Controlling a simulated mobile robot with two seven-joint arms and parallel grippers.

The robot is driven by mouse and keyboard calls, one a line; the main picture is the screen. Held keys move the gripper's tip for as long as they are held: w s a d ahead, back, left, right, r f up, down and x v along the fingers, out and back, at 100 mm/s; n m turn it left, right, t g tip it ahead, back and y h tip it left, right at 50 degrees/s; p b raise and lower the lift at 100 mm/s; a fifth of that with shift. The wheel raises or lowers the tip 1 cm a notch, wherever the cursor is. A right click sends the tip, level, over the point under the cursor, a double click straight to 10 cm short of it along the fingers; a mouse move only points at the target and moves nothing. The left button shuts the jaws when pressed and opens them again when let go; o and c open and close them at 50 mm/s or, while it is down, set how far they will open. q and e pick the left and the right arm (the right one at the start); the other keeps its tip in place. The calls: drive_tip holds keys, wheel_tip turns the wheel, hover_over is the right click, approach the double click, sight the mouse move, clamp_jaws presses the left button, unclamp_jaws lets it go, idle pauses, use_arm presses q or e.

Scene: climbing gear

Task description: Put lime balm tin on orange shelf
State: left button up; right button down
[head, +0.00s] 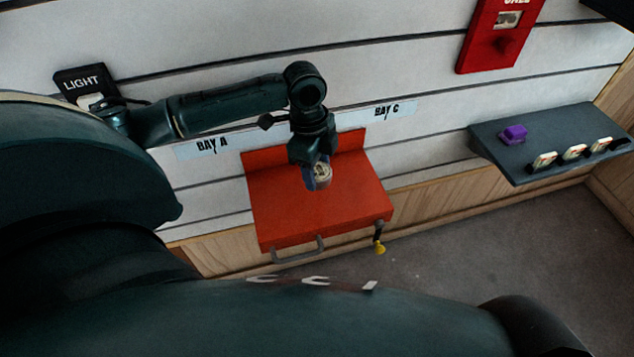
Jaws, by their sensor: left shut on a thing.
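The orange shelf (275,222) is a red-orange board with a raised back edge, fixed to the white plank wall in the middle of the head view. My left gripper (318,177) comes down over it from above, pointing downward. The gripper hides part of the tin. My right gripper is not in view.
A dark shelf (500,143) at right carries a purple block (513,134) and several small pale-faced items. A grey handle (298,250) and a hanging yellow-tipped item (379,240) are at the orange shelf's front. A red box (497,40) and light switch (88,88) are on the wall.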

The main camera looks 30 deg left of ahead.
use_arm(q)
wheel_tip(320, 180, down, 5)
drive_tip(key=shift+b, duration=0.55)
drive_tip(key=o, duration=1)
